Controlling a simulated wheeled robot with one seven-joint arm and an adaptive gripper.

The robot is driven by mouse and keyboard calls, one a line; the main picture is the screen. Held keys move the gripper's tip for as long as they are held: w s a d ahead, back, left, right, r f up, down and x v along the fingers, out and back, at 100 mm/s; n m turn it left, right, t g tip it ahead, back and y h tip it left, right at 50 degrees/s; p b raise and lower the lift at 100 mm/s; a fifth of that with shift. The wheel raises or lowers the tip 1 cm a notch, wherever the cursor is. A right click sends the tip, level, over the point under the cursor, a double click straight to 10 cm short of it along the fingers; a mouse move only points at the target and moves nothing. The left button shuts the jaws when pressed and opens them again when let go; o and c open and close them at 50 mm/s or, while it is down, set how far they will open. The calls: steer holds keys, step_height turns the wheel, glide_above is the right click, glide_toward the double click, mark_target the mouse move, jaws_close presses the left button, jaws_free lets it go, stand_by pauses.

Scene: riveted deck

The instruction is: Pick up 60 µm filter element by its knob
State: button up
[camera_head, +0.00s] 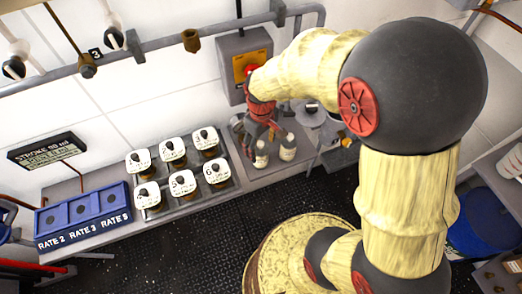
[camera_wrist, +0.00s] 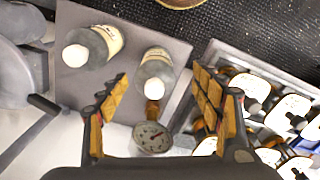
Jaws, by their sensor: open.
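Two dark cylinders with pale labels and white round knobs stand side by side on a grey shelf, in the head view the left one (camera_head: 261,157) and the right one (camera_head: 288,149). I take them for filter elements; their labels are too small to read, so I cannot tell which is 60 µm. In the wrist view they lie at the upper left (camera_wrist: 92,46) and the upper middle (camera_wrist: 156,72). My gripper (camera_head: 258,132) is open and empty above them. In the wrist view the middle one shows between my yellow-padded fingers, apparently untouched.
A tray of several numbered white-lidded jars (camera_head: 172,151) stands left of the cylinders. A blue rate box (camera_head: 84,214) is farther left. A yellow panel with a red button (camera_head: 248,66) is on the wall behind.

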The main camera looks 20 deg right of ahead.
steer(key=shift+w+f, duration=0.2)
steer(key=shift+f, duration=0.35)
steer(key=shift+w+f, duration=0.2)
steer(key=shift+f, duration=0.3)
steer(key=f, duration=0.2)
steer(key=f+b, duration=0.2)
steer(key=f, duration=0.1)
steer(key=shift+w+d+f, duration=0.15)
steer(key=shift+w+f, duration=0.2)
steer(key=shift+w, duration=0.05)
steer(key=c, duration=0.4)
steer(key=shift+r, duration=0.1)
steer(key=c, duration=0.9)
